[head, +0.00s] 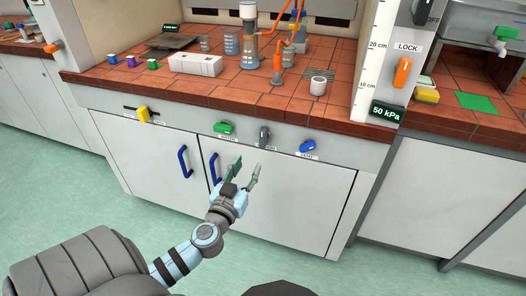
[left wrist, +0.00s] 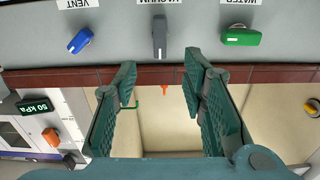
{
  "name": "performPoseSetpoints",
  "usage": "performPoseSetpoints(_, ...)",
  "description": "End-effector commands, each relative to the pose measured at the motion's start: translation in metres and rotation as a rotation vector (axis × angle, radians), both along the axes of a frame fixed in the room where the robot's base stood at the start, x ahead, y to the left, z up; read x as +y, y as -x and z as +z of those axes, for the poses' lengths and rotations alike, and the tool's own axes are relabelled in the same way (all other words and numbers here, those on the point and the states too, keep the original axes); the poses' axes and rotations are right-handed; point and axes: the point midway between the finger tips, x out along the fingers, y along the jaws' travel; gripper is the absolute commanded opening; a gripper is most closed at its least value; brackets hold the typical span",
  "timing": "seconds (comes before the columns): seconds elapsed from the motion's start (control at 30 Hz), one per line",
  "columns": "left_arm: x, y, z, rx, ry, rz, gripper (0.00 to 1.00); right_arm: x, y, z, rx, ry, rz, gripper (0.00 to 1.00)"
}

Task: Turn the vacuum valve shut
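The vacuum valve is a grey handle (head: 264,134) on the bench's front panel, between a green handle and a blue one. In the left wrist view the grey handle (left wrist: 160,37) points up and down the picture, under an upside-down VACUUM label (left wrist: 163,2). My left gripper (head: 248,165) is open and empty, below and in front of the handle in the head view. In the left wrist view its fingers (left wrist: 161,68) are apart, with the handle beyond the gap between them, not touching. My right gripper is not in view.
Beside the valve are the green water handle (head: 223,128) and blue vent handle (head: 307,146). A yellow lever (head: 143,114) is further left. A 50 kPa display (head: 387,112) and an orange LOCK handle (head: 402,72) stand right. Blue cupboard handles (head: 184,161) stick out below.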

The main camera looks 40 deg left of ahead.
Motion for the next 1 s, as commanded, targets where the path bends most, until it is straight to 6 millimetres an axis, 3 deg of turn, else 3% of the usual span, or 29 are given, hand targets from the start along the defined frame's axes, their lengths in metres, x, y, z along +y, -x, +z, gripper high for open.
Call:
performPoseSetpoints(0.3,0.029,-0.083,0.004,0.001,0.003,0.002,0.38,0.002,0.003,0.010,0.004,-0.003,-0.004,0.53)
performPoseSetpoints(0.43,0.037,-0.107,0.003,0.001,0.003,0.001,0.38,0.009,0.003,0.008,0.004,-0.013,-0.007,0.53)
performPoseSetpoints(0.6,0.042,-0.121,0.003,0.003,0.002,0.000,0.38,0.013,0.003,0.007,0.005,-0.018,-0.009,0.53)
performPoseSetpoints(0.83,0.042,-0.122,0.002,0.004,0.003,-0.001,0.38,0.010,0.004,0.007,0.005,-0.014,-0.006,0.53)
performPoseSetpoints(1.0,0.042,-0.122,0.002,0.004,0.003,-0.001,0.13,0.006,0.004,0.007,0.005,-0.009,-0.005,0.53)
